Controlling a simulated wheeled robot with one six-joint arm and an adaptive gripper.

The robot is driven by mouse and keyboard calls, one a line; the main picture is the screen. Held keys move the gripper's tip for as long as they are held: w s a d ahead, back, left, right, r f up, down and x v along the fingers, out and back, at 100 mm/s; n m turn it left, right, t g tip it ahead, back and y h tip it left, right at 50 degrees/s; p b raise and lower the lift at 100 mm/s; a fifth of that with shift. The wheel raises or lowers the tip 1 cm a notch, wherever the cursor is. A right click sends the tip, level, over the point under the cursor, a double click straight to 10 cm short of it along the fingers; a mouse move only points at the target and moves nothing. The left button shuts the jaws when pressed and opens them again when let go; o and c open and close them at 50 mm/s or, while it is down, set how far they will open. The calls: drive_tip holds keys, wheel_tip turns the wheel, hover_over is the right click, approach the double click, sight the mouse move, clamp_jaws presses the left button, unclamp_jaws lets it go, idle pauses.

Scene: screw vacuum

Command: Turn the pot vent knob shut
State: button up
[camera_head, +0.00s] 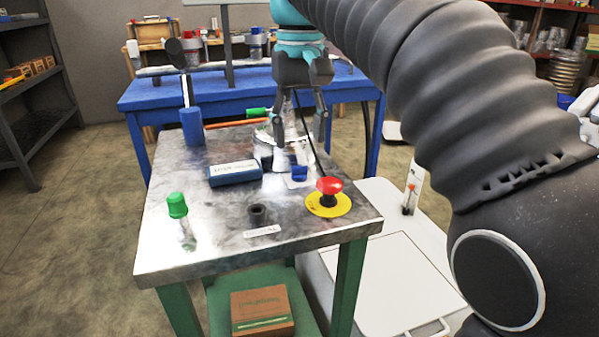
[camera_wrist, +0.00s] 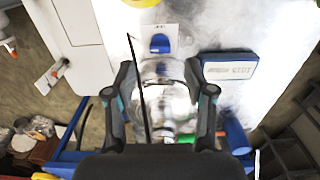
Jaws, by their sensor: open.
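A clear, shiny pot (camera_head: 266,150) stands at the back right of the metal bench. In the wrist view the pot (camera_wrist: 168,98) lies between my fingers. A blue knob (camera_head: 299,172) on a white labelled plate is just in front of the pot; the knob also shows in the wrist view (camera_wrist: 160,43). I cannot tell whether it is fixed to the pot. My gripper (camera_head: 299,140) points down, open, above and around the pot's area. In the wrist view my gripper (camera_wrist: 160,72) has its tips short of the blue knob, with nothing visibly held. Glare hides the pot's details.
A red push button (camera_head: 329,186) on a yellow disc, a blue box (camera_head: 236,173), a dark socket (camera_head: 257,213) and a green-capped item (camera_head: 177,206) share the bench (camera_head: 215,240). A blue cylinder (camera_head: 192,127) stands back left. A thin dark cable (camera_wrist: 138,85) crosses near my fingers.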

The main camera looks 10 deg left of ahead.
sight(300, 166)
wheel_tip(300, 166, down, 6)
drive_tip(key=shift+f+b, duration=0.1)
drive_tip(key=shift+b, duration=0.65)
clamp_jaws()
